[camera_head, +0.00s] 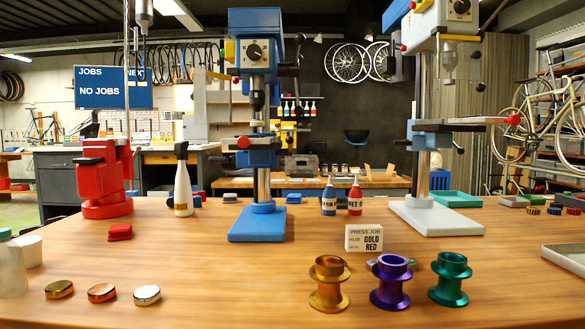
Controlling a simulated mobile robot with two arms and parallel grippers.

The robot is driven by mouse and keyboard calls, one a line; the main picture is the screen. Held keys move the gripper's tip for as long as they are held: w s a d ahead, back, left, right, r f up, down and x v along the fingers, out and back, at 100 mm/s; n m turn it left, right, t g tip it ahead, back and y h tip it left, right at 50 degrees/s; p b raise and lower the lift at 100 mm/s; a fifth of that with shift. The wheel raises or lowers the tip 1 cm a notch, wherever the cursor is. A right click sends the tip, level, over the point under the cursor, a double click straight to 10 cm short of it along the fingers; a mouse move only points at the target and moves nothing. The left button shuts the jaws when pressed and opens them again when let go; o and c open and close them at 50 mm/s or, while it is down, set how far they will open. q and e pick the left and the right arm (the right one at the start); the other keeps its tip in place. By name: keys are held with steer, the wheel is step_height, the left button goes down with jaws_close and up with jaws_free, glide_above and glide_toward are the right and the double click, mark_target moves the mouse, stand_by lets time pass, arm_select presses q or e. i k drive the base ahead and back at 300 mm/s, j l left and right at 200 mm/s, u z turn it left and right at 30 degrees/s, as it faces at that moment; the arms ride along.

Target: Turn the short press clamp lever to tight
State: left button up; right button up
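A blue press (256,60) stands upright at the centre of the wooden table, and its whole height shows. Its small table (262,142) sits partway up the silver column, with a red knob (243,142) at its left. A dark lever shows at its right, but I cannot tell whether it is tight. A pale grey press (437,217) at the right is cut off at the top. It has a red knob (513,118) and a dark lever (459,150). No label marks which press is short. Neither of my grippers is in view.
A gold hub (328,290), a purple hub (390,287) and a green hub (450,283) stand at the front right, by a PRESS JOB card (364,238). A red machine (104,185) and a white bottle (183,185) stand left. The front centre is clear.

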mark_target(290, 140)
steer(key=i+u, duration=0.15)
steer(key=u, duration=0.25)
steer(key=i+u, duration=0.2)
steer(key=u, duration=0.2)
steer(key=i+l+u, duration=0.1)
steer(key=u, duration=0.3)
